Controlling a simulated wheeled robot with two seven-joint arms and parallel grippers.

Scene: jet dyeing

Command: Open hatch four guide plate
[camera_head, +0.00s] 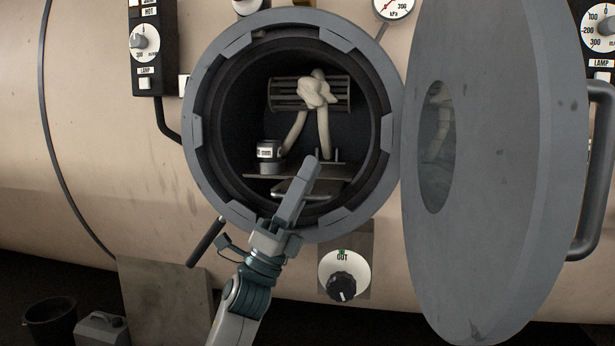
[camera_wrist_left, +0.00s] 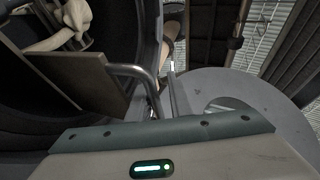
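The round hatch stands open in the head view, and its dark opening holds the guide plate (camera_head: 257,171), a flat brownish plate low inside. A bent metal handle (camera_head: 290,186) shows at the plate's front. The left wrist view shows the plate (camera_wrist_left: 82,80) and its handle (camera_wrist_left: 138,72) close up. My right gripper is out of view.
The big grey hatch door (camera_head: 510,170) swings out to the right. Inside are a ribbed roller (camera_head: 285,94), a knotted pale fabric rope (camera_head: 316,90) and a small gauge (camera_head: 269,150). A dial (camera_head: 343,276) sits below the rim, and a black lever (camera_head: 206,242) at lower left.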

